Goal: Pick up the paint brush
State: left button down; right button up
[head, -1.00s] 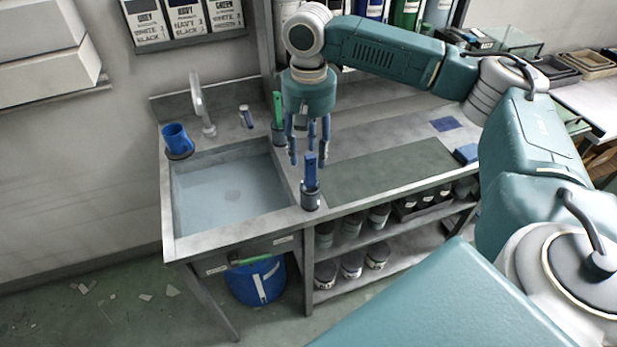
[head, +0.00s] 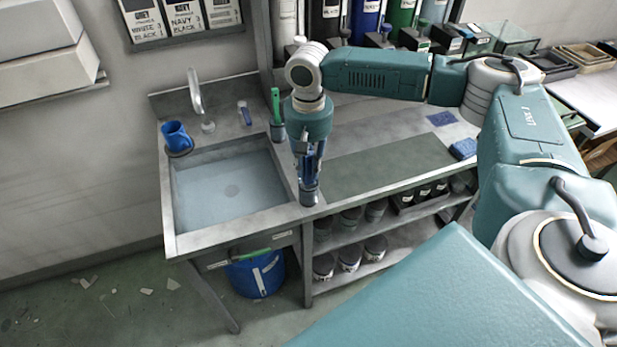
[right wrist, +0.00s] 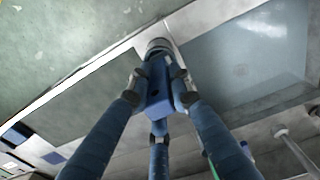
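The paint brush, seen as a blue handle (right wrist: 158,88), stands upright in a small grey cup (head: 309,193) at the counter's front edge, right of the sink. Its bristle end is hidden in the cup. My right gripper (head: 309,174) points straight down over it, with its blue fingers around the handle. In the right wrist view, the fingertips of the right gripper (right wrist: 159,92) lie close on both sides of the handle, and a third finger is below it. I cannot tell whether they press on it. My left gripper is out of view.
The sink (head: 230,190) is just left of the cup. A green-handled tool (head: 276,104) stands in another cup behind it. A blue mug (head: 176,136) is at the sink's left corner. A dark green mat (head: 390,168) lies flat on the right, with clear room.

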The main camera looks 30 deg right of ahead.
grip_shut()
